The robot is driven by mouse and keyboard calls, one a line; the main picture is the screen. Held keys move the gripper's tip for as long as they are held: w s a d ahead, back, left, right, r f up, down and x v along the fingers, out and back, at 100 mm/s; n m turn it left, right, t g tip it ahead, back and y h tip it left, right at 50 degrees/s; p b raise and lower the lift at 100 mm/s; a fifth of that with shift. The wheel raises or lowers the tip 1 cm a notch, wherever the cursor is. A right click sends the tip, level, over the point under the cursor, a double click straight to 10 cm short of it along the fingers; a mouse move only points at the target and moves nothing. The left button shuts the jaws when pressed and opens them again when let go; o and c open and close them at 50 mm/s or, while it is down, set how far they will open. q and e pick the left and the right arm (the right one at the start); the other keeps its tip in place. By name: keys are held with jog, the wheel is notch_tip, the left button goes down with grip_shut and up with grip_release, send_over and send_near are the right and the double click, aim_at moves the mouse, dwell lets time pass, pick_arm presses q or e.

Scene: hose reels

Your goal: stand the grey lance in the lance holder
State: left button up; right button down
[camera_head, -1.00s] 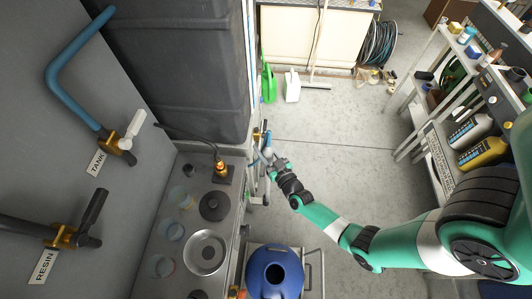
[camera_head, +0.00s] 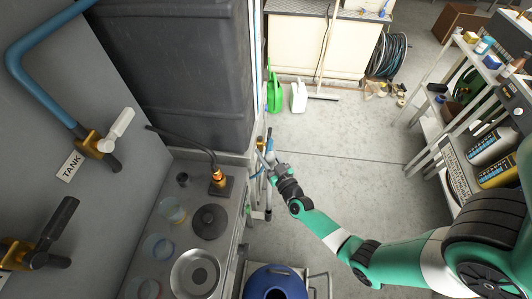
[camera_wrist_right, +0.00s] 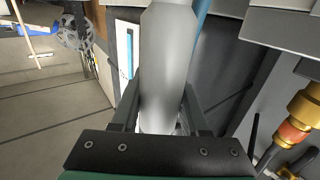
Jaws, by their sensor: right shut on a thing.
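My right gripper (camera_head: 270,168) is at the right edge of the grey bench, beside the dark tank's corner. In the right wrist view it is shut on a thick, pale grey rod (camera_wrist_right: 168,70), which looks like the grey lance. I cannot clearly make out the lance holder; the parts around the gripper are small and crowded. My left gripper is not in view.
A brass fitting with a red band (camera_wrist_right: 297,118) is close on the right in the wrist view. Green (camera_head: 274,92) and white (camera_head: 298,97) cans stand farther back. The floor to the right is open up to the shelves (camera_head: 440,150).

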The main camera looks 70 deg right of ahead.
notch_tip(320, 180, down, 17)
jog(key=b, duration=1.5)
jog(key=shift+r, duration=0.15)
jog(key=shift+c, duration=1.6)
grip_release()
jog(key=p+v, duration=0.4)
jog(key=v, duration=0.7)
jog(key=shift+s, duration=0.25)
jog(key=shift+a, duration=0.15)
